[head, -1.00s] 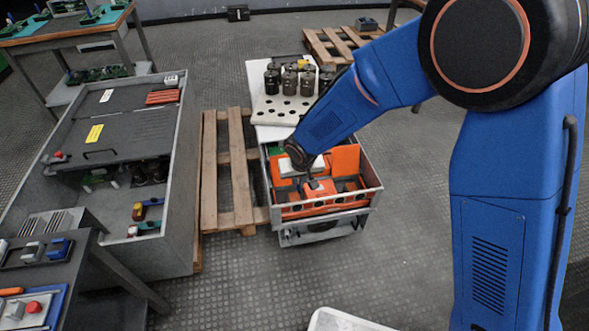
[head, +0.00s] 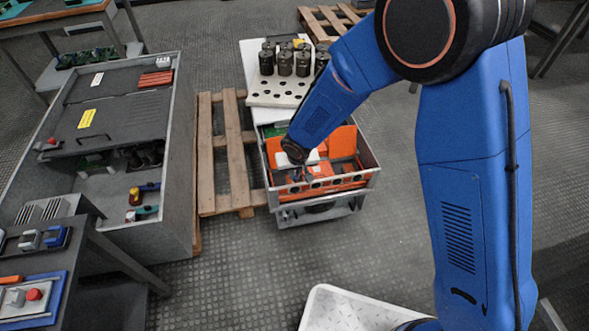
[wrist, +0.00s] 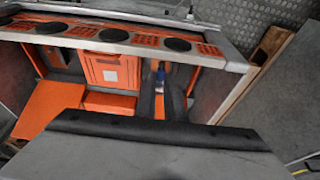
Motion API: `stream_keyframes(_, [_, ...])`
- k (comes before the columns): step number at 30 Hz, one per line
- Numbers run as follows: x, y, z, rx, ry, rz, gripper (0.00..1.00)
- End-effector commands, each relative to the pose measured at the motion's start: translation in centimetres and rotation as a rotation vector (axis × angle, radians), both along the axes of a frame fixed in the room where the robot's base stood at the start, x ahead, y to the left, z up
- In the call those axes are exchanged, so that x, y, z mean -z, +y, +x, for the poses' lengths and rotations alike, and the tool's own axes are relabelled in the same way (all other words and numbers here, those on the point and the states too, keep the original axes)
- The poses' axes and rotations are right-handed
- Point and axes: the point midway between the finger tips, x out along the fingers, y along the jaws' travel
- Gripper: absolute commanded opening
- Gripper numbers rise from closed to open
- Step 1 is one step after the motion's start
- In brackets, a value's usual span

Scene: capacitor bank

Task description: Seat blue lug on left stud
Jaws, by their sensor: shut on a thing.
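My gripper (wrist: 159,88) reaches down into the open grey drawer, seen in the wrist view, with its dark fingers partly hidden by my wrist housing. A small blue lug (wrist: 160,72) shows at the fingertips, and the gripper appears shut on it. The lug is close to the orange block (wrist: 112,70) with a pale label, but I cannot tell whether they touch. In the head view my arm hides much of this spot. I cannot make out the left stud in either current view.
The drawer's front panel (wrist: 120,38) has several dark round discs and orange slotted patches. Orange panels stand inside. A wooden pallet (head: 225,150) lies left of the drawer. A perforated white board (head: 275,93) with several dark cylinders stands behind it. A white tray (head: 350,310) is nearest.

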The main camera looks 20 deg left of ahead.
Motion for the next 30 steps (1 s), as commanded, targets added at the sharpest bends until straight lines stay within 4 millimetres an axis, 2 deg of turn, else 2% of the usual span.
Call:
stream_keyframes(18, [4.7,0.0,0.0,-0.001,0.000,-0.002,0.00])
stream_keyframes(30, [5.4,0.0,0.0,0.000,0.001,0.000,0.00])
